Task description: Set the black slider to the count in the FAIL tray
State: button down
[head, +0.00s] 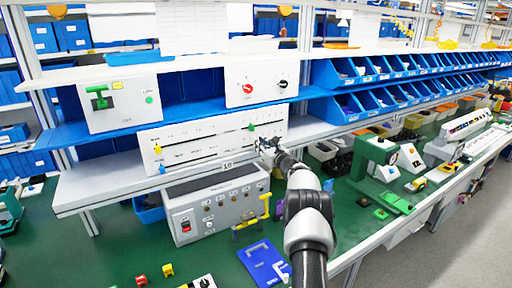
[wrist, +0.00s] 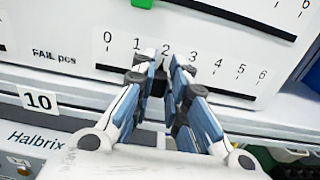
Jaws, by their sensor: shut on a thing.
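The white slider panel (head: 205,140) stands on the shelf, with rows of numbered scales. In the wrist view its lower scale is marked "FAIL pcs" (wrist: 54,56) and runs from 0 to 6. My gripper (wrist: 168,68) is at this scale, its fingers shut on the black slider (wrist: 158,86), close to the 2 mark. The fingers hide most of the slider, so its exact reading is unclear. In the head view my gripper (head: 268,148) is at the panel's lower right. I cannot identify a FAIL tray by label in either view.
A green slider (head: 251,126) sits on the scale above. A grey control box (head: 215,205) stands below the shelf.

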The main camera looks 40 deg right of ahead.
jog(key=shift+r, duration=0.1)
jog(key=c, duration=1.6)
grip_release()
jog(key=shift+o, duration=0.2)
jog(key=v, duration=1.2)
